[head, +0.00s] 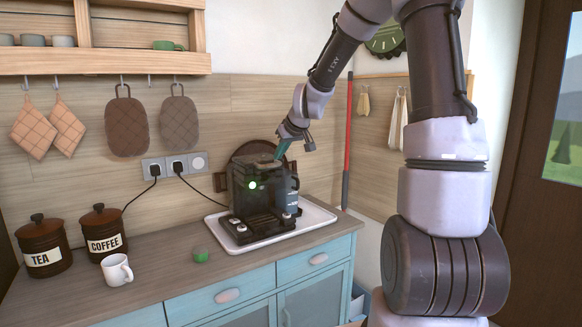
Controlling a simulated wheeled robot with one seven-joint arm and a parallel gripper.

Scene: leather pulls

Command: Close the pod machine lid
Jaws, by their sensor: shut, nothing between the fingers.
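The pod machine (246,200) is dark and boxy, with a lit green-white spot on its front, and stands on a white tray (318,217) on the counter. My gripper (280,152) points down and left at the right side of the machine's top, its teal fingers shut with nothing in them. The fingertips are at or just above the top; I cannot tell whether they touch it. The lid is hard to make out against a dark round shape (262,146) behind the machine, so its angle is unclear.
A small green item (201,256) and a white mug (117,270) stand on the counter left of the tray. Two cords run from the wall sockets (176,166). A red pole (348,140) stands at the right.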

